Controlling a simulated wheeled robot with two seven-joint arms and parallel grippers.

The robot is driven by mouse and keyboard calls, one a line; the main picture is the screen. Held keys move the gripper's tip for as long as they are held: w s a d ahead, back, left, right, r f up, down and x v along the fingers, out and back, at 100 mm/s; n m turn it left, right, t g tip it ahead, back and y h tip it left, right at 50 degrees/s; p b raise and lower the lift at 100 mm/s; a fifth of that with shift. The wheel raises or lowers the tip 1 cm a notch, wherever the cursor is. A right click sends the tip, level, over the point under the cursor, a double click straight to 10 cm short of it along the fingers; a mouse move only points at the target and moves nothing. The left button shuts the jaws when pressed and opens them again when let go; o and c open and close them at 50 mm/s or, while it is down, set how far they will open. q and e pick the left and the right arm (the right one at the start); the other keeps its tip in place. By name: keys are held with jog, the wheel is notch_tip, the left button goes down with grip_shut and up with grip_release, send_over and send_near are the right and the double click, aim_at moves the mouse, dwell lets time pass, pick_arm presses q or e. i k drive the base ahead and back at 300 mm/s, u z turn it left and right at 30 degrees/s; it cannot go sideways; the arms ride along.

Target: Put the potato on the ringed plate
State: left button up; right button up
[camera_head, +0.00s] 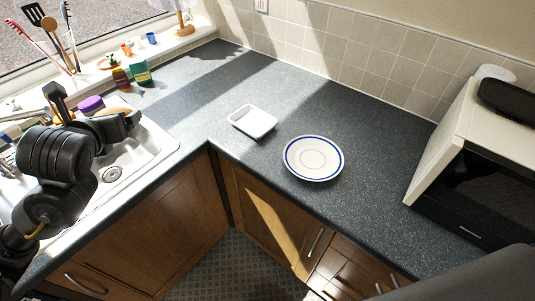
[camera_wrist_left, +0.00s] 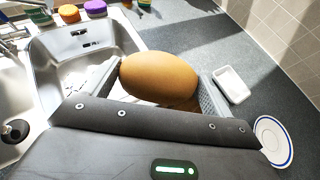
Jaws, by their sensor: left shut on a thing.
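The potato (camera_wrist_left: 158,77) is large and brown in the left wrist view, held between the two fingers of my left gripper (camera_wrist_left: 160,88). In the head view my left gripper (camera_head: 125,121) is over the sink's edge, and my own arm largely hides the potato there. The ringed plate (camera_head: 313,158) is white with a blue ring and lies empty on the counter, well to the right of the gripper. It also shows at the lower right of the left wrist view (camera_wrist_left: 272,141). My right gripper does not show in either view.
A white rectangular dish (camera_head: 252,121) lies on the counter between the sink (camera_head: 160,147) and the plate. A microwave (camera_head: 470,170) stands at the right. Bottles (camera_head: 140,73) and a utensil holder stand by the window. The counter around the plate is clear.

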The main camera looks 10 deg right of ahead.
aim_at(313, 158)
jog(key=u, duration=0.15)
jog(key=k, duration=1)
jog(key=z, duration=1.2)
jog(key=i, duration=0.5)
jog(key=z, duration=0.05)
